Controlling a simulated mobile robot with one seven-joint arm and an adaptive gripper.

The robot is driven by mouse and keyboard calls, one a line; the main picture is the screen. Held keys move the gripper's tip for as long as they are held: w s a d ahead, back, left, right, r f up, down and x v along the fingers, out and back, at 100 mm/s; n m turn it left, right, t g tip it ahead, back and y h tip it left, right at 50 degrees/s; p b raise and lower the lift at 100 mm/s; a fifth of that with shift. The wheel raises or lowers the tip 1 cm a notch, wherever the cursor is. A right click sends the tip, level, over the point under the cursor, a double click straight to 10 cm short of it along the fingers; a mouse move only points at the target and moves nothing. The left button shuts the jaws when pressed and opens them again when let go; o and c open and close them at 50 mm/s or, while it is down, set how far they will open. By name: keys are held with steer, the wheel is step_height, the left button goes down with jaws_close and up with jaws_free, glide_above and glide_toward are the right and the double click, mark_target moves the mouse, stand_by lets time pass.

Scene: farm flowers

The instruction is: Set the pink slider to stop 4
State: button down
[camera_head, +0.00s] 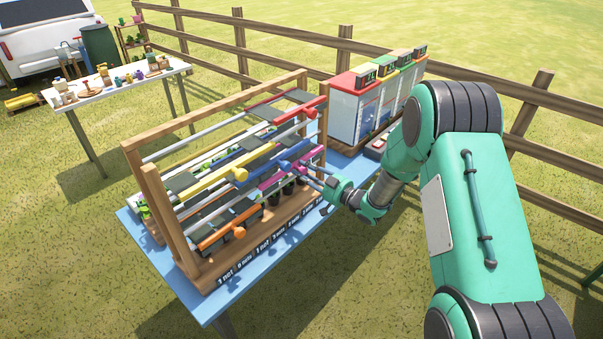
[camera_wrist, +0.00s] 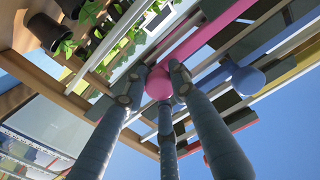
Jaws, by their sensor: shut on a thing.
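The pink slider (camera_wrist: 196,42) is a bar on one of the rails of a wooden frame (camera_head: 165,212), with a round pink knob (camera_wrist: 158,84) at its end. My gripper (camera_wrist: 158,88) is shut on that knob, with its fingers around it in the wrist view. In the head view my gripper (camera_head: 316,176) reaches the right part of the rack, and the pink bar (camera_head: 272,180) shows just left of it, partly hidden. Labels (camera_head: 268,243) run along the frame's front base; I cannot tell which stop the slider stands at.
A blue slider (camera_head: 284,166) lies close above the pink one. Yellow (camera_head: 240,175), orange (camera_head: 238,231) and red (camera_head: 311,111) sliders share the rack. Potted plants (camera_wrist: 45,33) stand inside it. White cabinets with coloured tops (camera_head: 345,105) stand behind on the blue table (camera_head: 205,308).

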steer(key=c, duration=1.4)
jaws_free()
steer(key=shift+w+d, duration=0.25)
steer(key=shift+d, duration=0.05)
steer(key=shift+o, duration=0.2)
steer(key=shift+s+a, duration=0.1)
steer(key=shift+s, duration=0.1)
steer(key=v, duration=1.2)
